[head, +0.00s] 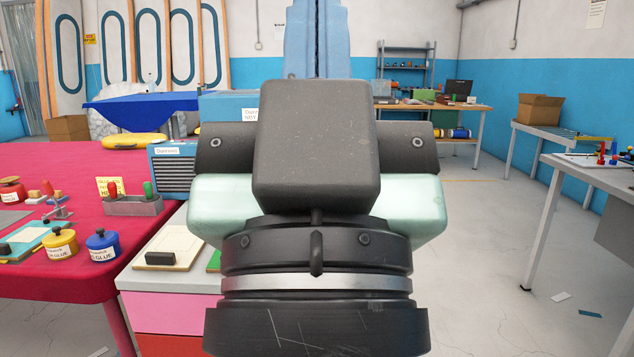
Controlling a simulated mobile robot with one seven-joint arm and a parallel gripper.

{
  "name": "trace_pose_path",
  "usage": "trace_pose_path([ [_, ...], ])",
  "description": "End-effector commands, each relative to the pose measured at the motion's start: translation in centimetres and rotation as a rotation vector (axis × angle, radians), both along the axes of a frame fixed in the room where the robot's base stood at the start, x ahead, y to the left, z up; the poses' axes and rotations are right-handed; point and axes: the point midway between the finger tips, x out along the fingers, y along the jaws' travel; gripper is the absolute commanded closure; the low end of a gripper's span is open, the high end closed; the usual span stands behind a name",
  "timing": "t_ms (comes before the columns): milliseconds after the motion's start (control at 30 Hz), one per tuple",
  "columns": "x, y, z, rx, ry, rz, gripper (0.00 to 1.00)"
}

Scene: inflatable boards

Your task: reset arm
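My gripper (317,190) fills the middle of the head view, seen close up from behind. It has a dark grey block-shaped housing, pale green side parts and a black ringed wrist below. Its fingers are hidden behind the housing, so I cannot see whether it is open or shut, or whether anything is in it. It hides much of the scene behind it.
A red table (60,178) with glue pots and tools stands at the left. A drawer cabinet (140,276) with boards on top stands beside it, partly behind my arm. A white table (585,176) is at the right. Grey floor (490,260) is open between.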

Motion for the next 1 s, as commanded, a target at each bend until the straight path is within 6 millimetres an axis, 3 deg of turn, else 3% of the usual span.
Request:
trace_pose_path([
  [33,0.0,0.0,3.2,0.001,0.000,0.001,1.00],
  [600,0.1,0.0,20.3,0.000,0.001,0.003,1.00],
  [800,0.1,0.1,23.8,0.000,0.001,0.003,1.00],
  [1000,0.1,0.1,24.5,0.001,0.001,0.004,1.00],
])
